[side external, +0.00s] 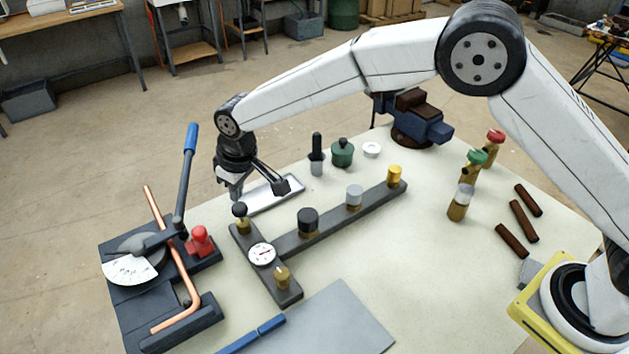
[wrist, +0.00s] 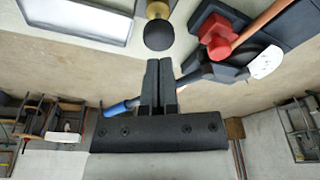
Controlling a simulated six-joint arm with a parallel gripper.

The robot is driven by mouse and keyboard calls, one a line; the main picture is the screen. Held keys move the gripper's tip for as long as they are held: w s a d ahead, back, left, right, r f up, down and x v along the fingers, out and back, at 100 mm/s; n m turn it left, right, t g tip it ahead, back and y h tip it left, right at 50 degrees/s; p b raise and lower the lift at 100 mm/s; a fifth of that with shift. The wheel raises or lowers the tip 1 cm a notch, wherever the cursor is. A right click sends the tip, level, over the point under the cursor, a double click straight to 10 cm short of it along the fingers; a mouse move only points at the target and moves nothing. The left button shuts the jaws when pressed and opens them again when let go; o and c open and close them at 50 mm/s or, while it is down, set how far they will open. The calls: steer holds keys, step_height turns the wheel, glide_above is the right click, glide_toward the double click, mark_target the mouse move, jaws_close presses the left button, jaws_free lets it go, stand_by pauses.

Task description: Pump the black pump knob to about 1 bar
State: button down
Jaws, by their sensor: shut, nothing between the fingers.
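The black pump knob (side external: 240,209) is a dark ball on a brass body at the left end of the dark manifold bar (side external: 330,220). It also shows at the top of the wrist view (wrist: 159,34). A round white gauge (side external: 262,254) sits just in front of the knob; its needle is too small to read. My gripper (side external: 237,190) is shut and empty, just above and behind the knob.
A pipe bender with a blue-ended lever (side external: 190,138), a red knob (side external: 200,240) and a copper pipe (side external: 170,240) stands to the left. A shallow tray (side external: 272,196) lies behind. Black, grey and yellow caps stand along the bar. A grey mat (side external: 335,320) lies in front.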

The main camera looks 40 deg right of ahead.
steer(key=shift+f, duration=0.1)
steer(key=shift+x, duration=0.8)
steer(key=shift+s+f, duration=0.1)
steer(key=shift+f, duration=0.45)
stand_by(0.6)
steer(key=shift+w+v, duration=0.1)
steer(key=shift+v, duration=0.55)
steer(key=shift+w+v, duration=0.15)
steer(key=shift+v, duration=0.5)
steer(key=shift+a+r, duration=0.1)
steer(key=w+v, duration=0.1)
steer(key=v, duration=0.5)
steer(key=shift+a+r, duration=0.25)
steer(key=shift+r, duration=0.1)
steer(key=shift+f, duration=0.1)
